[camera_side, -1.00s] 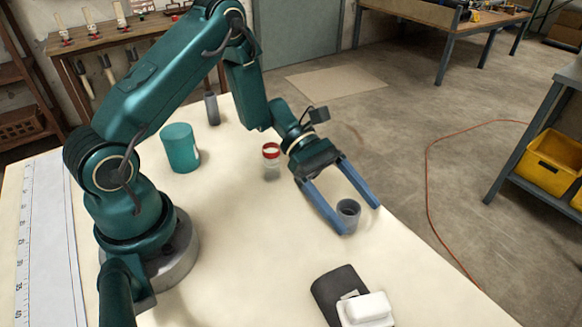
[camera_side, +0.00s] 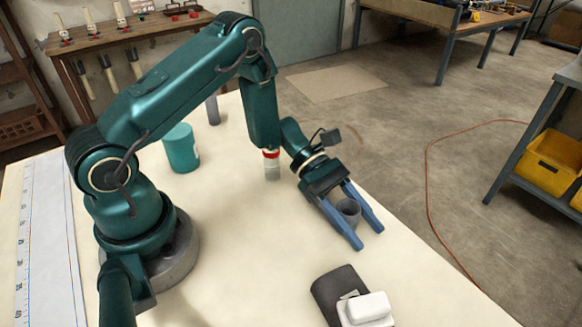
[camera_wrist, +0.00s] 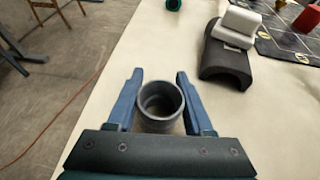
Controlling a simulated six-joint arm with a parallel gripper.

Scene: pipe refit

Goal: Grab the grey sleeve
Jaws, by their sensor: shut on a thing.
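The grey sleeve (camera_side: 348,212) is a short open-topped ring standing upright on the pale table, near its right edge. In the wrist view the sleeve (camera_wrist: 160,121) sits between the blue fingers with its round opening facing up. My gripper (camera_side: 369,238) has one finger on each side of it and is shut on it. The fingertips reach past the sleeve. The sleeve's lower part is partly hidden by a finger in the side view.
A dark half-round piece (camera_side: 330,290) with a white block (camera_side: 368,307) lies toward the front. A red-capped jar (camera_side: 271,163), a teal canister (camera_side: 181,148) and a grey cylinder (camera_side: 212,111) stand behind. The table's right edge is close to my gripper.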

